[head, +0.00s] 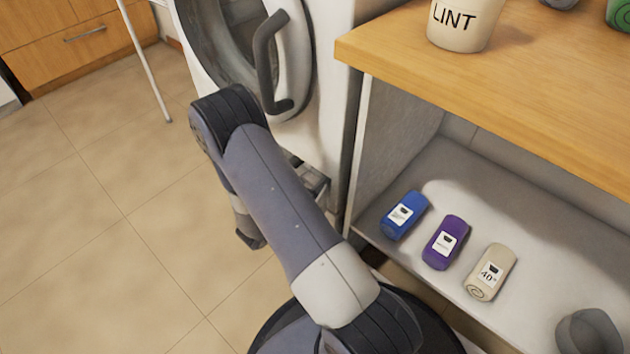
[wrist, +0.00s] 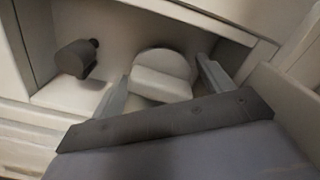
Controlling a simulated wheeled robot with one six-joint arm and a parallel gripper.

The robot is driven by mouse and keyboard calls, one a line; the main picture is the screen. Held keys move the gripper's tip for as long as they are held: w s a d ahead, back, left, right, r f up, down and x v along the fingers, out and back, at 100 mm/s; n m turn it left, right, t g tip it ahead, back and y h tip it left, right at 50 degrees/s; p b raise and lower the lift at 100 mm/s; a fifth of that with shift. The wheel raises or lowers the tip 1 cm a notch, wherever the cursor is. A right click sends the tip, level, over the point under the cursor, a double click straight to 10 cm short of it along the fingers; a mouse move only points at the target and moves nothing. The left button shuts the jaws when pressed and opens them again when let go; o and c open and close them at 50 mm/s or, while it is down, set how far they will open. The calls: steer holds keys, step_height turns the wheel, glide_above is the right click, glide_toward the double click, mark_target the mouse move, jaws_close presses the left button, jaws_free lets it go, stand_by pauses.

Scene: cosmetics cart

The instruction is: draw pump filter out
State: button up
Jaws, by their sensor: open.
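The pump filter (wrist: 160,82), a pale round cap with a raised grip bar across it, sits in a recess in the wrist view. My gripper (wrist: 164,70) is open, with one finger to each side of the cap's bar. The fingers look apart from the bar, but I cannot tell how deep they reach. In the head view my arm blocks the filter, low on the front of the white washing machine (head: 334,95).
A dark grey stub (wrist: 75,58) sits left of the filter in the recess. A wooden-topped shelf unit (head: 400,50) stands right of the machine, holding a blue bottle (head: 403,216), a purple bottle (head: 446,243) and a beige bottle (head: 490,271).

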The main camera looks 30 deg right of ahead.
steer(key=shift+w+d, duration=0.1)
steer(key=shift+d, duration=0.15)
steer(key=shift+c, duration=0.5)
steer(key=c, duration=1.1)
steer(key=p+v, duration=0.1)
steer(key=v, duration=1.1)
steer(key=shift+p, duration=0.3)
steer(key=shift+a, duration=0.1)
steer(key=o, duration=1.2)
